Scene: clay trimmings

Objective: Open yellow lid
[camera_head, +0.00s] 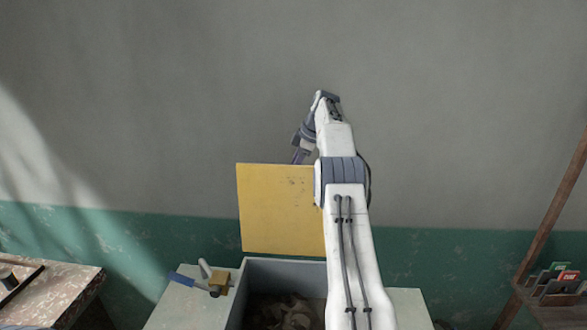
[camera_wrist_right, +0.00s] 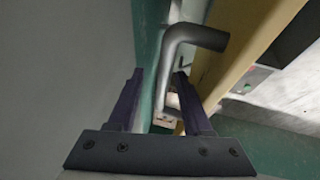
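The yellow lid (camera_head: 275,210) stands up, roughly upright, at the back of a pale grey-green bin (camera_head: 285,265). Clay trimmings (camera_head: 297,313) show inside the open bin. My right arm reaches over the bin, and its gripper (camera_head: 300,156) is behind the lid's top right edge, partly hidden. In the right wrist view, the gripper (camera_wrist_right: 160,75) is open, its two dark fingers apart. A grey bent handle (camera_wrist_right: 190,34) passes between the fingers in the picture; I cannot tell whether they touch it. The yellow lid's edge (camera_wrist_right: 240,45) runs along the right. My left gripper is out of view.
A worn table (camera_head: 60,300) stands at the far left, a wooden rack (camera_head: 545,220) at the far right. A wall (camera_head: 170,90) rises behind.

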